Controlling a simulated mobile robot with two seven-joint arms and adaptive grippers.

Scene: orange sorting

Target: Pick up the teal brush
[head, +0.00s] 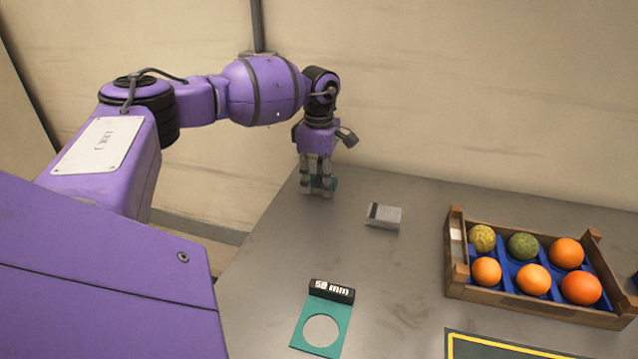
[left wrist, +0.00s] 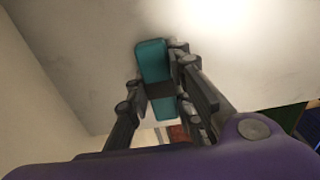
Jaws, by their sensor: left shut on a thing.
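My left gripper (head: 318,189) is at the far left corner of the grey table, pointing down. It is shut on the teal brush (head: 334,183), which shows only as a small teal patch beside the fingers. In the left wrist view the brush (left wrist: 151,58) is a teal block with a dark band across it. It lies between the two fingers of the gripper (left wrist: 161,90), which hide part of it. I cannot tell whether the brush touches the table. My right gripper is not in view.
A small grey-white box (head: 384,215) lies right of the gripper. A teal gauge plate (head: 298,336) marked 50 mm lies nearer. A wooden crate (head: 456,262) of oranges and greenish fruit stands at right, behind a yellow-edged dark mat (head: 490,350). The table between them is clear.

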